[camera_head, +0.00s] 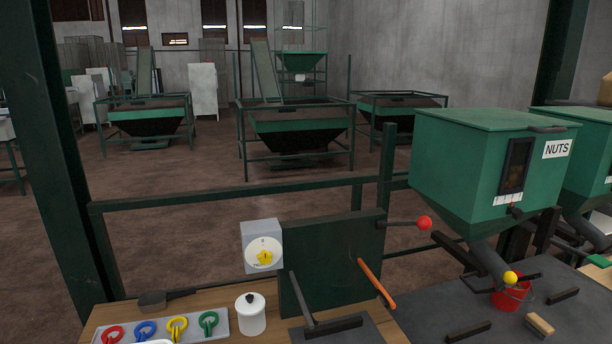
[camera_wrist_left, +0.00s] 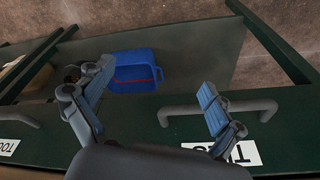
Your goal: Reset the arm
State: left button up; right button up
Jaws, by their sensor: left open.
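My left gripper (camera_wrist_left: 156,76) shows in the left wrist view, with its two fingers spread wide and nothing between them. Beyond the fingers is a blue bin (camera_wrist_left: 135,68) with a handle, sitting on a dark surface. A grey handle (camera_wrist_left: 245,104) on a green panel (camera_wrist_left: 285,130) is close to the right finger. A white label (camera_wrist_left: 236,153) is partly covered by the gripper. Neither gripper can be made out in the head view, and my right gripper is in no view.
A green hopper marked NUTS (camera_head: 480,165) stands at right, with a red bucket (camera_head: 509,297) below. A green rail (camera_head: 230,196) crosses behind the bench.

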pick_arm(q)
jog(key=s+f+b, duration=0.1)
jog(key=s+f, duration=0.2)
jog(key=f, duration=0.5)
jog(key=s+f+b, duration=0.2)
jog(key=s+f, duration=0.1)
jog(key=f, duration=0.6)
jog(key=s+a+f+g+b, duration=0.1)
jog(key=s+a+f+b, duration=0.1)
jog(key=s+f, duration=1)
jog(key=shift+s+a+g+b, duration=0.3)
jog(key=shift+s+a, duration=0.2)
jog(key=shift+a, duration=0.15)
